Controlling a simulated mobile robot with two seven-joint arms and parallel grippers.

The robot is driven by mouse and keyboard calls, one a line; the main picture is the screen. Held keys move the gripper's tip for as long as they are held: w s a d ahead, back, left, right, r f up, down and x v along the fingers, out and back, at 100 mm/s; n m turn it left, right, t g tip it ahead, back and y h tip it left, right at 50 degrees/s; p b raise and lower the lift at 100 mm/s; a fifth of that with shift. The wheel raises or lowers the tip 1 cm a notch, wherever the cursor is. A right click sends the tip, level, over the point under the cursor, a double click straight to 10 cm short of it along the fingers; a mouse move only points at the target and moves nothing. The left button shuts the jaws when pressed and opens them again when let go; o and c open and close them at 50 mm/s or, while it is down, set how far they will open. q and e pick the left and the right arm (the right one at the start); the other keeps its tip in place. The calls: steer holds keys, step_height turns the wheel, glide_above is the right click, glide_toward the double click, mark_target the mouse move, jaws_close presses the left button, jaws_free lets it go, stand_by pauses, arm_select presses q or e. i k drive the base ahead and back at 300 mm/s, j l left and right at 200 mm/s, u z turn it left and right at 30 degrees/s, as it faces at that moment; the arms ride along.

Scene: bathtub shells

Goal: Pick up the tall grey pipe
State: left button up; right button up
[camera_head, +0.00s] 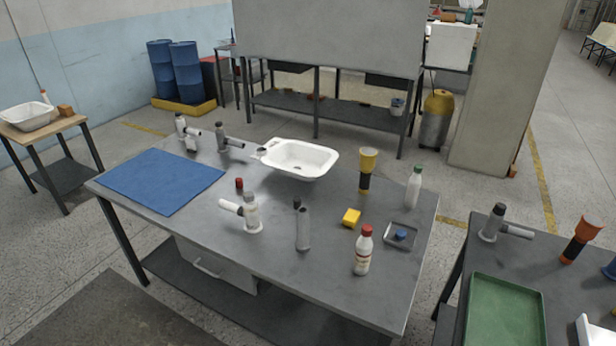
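The tall grey pipe (303,230) stands upright near the front middle of the grey table (325,268). It is a plain grey cylinder, and a small dark cap or knob shows at its top left. To its left, a light grey pipe fitting (252,214) with a side branch stands apart from it. Neither of my grippers is in view.
A white basin (298,157) and a blue mat (161,181) lie farther back. A second table with a green tray (505,312) is at right.

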mark_target(303, 245)
steer(key=i+j+z, duration=0.1)
steer(key=j, duration=0.25)
steer(key=i+j+z, duration=0.1)
steer(key=i+j, duration=0.15)
steer(key=i+j+z, duration=0.1)
steer(key=j, duration=0.4)
steer(key=i+j+z, duration=0.1)
steer(key=j, duration=0.25)
steer(key=i+j+z, duration=0.1)
steer(key=j, duration=0.3)
steer(key=i+j+z, duration=0.1)
steer(key=j, duration=0.3)
steer(key=i+j+z, duration=0.1)
steer(key=j, duration=0.3)
steer(key=i, duration=0.1)
